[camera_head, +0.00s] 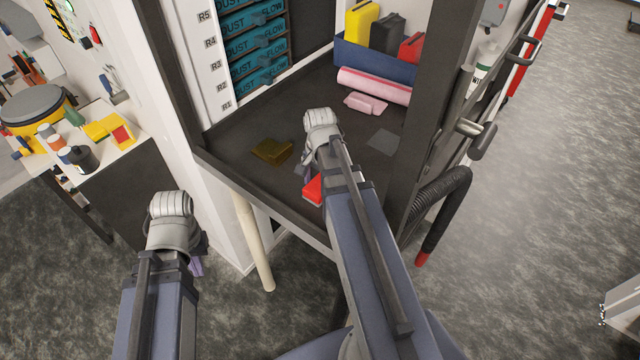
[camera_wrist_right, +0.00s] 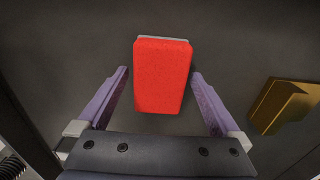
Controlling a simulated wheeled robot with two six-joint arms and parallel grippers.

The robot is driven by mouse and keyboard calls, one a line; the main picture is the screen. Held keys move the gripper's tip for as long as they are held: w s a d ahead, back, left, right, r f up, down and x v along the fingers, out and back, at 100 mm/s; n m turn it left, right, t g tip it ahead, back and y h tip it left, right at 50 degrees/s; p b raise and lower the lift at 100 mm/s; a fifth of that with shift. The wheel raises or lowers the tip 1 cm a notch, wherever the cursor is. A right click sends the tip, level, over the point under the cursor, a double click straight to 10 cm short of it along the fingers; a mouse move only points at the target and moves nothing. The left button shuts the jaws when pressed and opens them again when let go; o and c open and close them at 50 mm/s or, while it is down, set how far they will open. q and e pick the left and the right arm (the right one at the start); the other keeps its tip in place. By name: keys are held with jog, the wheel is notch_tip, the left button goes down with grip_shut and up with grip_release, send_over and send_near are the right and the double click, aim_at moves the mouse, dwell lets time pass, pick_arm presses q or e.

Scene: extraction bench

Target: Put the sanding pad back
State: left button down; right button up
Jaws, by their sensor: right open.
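A red block with a pale grey edge, which looks like the sanding pad (camera_head: 313,190), lies on the dark bench top near its front edge, partly hidden by my right arm. My right gripper (camera_head: 306,168) is over it. In the right wrist view the red pad (camera_wrist_right: 162,75) sits between the two purple fingers of the open right gripper (camera_wrist_right: 160,82), with a gap on each side. My left gripper (camera_head: 197,267) hangs in front of the bench, away from the pad; its fingers are mostly hidden behind the wrist.
A brownish-yellow block (camera_head: 272,151) lies left of the right gripper. A blue bin (camera_head: 375,62) holds yellow, black and red items at the back. A pink roll (camera_head: 374,84), a small pink piece (camera_head: 366,103) and a grey square (camera_head: 385,142) lie before it. Dark posts frame the bench.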

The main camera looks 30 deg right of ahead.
aim_at(318, 185)
jog(key=shift+r, duration=0.15)
notch_tip(318, 185, up, 12)
jog(key=p, duration=1.2)
jog(key=s+a+n, duration=0.4)
jog(key=a+n, duration=0.4)
jog(key=a, duration=0.4)
jog(key=s+a+n+h, duration=0.1)
jog(key=s+a+n, duration=0.3)
jog(key=a+n, duration=0.5)
jog(key=a, duration=0.4)
jog(key=shift+a, duration=0.1)
